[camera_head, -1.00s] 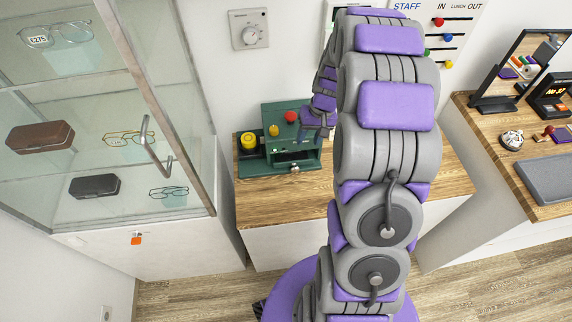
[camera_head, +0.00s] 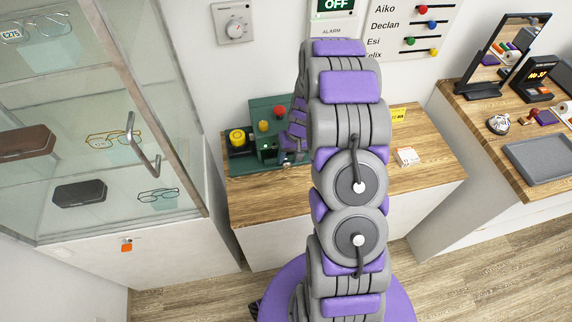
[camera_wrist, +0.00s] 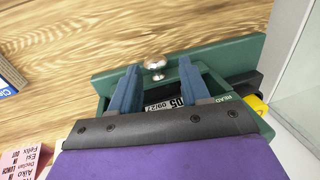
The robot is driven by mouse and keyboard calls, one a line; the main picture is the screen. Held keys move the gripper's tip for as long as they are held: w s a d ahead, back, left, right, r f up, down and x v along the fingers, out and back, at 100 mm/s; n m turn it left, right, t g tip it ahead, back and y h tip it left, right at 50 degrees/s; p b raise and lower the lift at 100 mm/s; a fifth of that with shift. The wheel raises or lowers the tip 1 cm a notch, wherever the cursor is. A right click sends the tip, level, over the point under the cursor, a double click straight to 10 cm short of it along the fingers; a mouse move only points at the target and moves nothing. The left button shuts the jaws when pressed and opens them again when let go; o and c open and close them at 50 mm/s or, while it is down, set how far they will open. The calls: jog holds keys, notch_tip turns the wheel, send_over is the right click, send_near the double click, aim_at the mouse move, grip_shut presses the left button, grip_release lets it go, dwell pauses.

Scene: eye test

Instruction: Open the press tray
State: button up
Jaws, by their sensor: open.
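The press (camera_head: 268,116) is a green machine with a red button (camera_head: 279,111) on the wood counter. The press tray's green front (camera_wrist: 112,82) and its silver knob (camera_wrist: 155,66) show in the wrist view. Behind the front, part of a label with "05" and "09/27" shows; I cannot tell how far the tray is out. My gripper (camera_wrist: 159,68) is open, its two blue-grey fingers reaching to the tray front on either side of the knob in the picture. I cannot tell whether they touch it. In the head view my arm covers the right part of the press.
A yellow round part (camera_head: 238,137) stands at the press's left. A glass cabinet (camera_head: 128,125) with spectacles is close on the left. A small white box (camera_head: 408,157) lies on the counter to the right, where the wood is mostly clear. A second desk with a mirror (camera_head: 505,55) is farther right.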

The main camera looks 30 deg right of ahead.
aim_at(288, 163)
jog(key=f, duration=0.4)
jog(key=shift+w+d, duration=0.1)
jog(key=shift+d, duration=0.25)
jog(key=shift+a, duration=0.5)
jog(key=shift+d, duration=0.25)
jog(key=c, duration=0.6)
grip_shut()
